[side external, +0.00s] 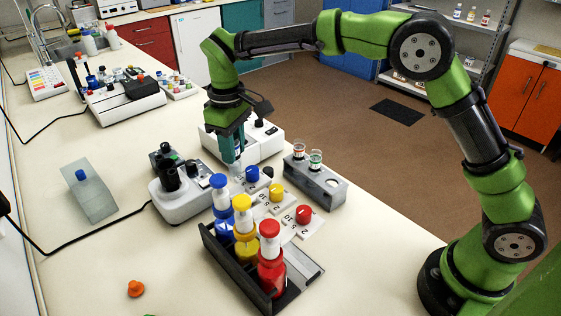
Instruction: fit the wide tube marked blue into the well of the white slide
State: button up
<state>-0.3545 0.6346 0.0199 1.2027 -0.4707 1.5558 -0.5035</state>
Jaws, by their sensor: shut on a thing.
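My gripper (237,165) points down behind the coloured row on the bench. It is shut on a small pale thing, mostly hidden between the fingers; I cannot tell whether this is the wide tube marked blue. Just right of the fingertips a round blue cap (252,174) stands by a white numbered plate (289,229). Yellow (277,191) and red (303,213) caps follow along it. I cannot tell which piece is the white slide, and no well shows clearly.
A black rack (229,264) holds tall blue, yellow and red bottle-like pieces in front. A grey block (318,185) with two vials stands right. A white microscope-like device (181,197) stands left.

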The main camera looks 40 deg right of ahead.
aim_at(232, 168)
jog(key=shift+w+a+f, duration=0.1)
jog(key=shift+a+f, duration=0.1)
jog(key=shift+a, duration=0.2)
jog(key=shift+f, duration=1.4)
jog(key=shift+f, duration=1.25)
jog(key=shift+f, duration=1.6)
jog(key=o, duration=1.1)
jog(key=shift+c, duration=0.2)
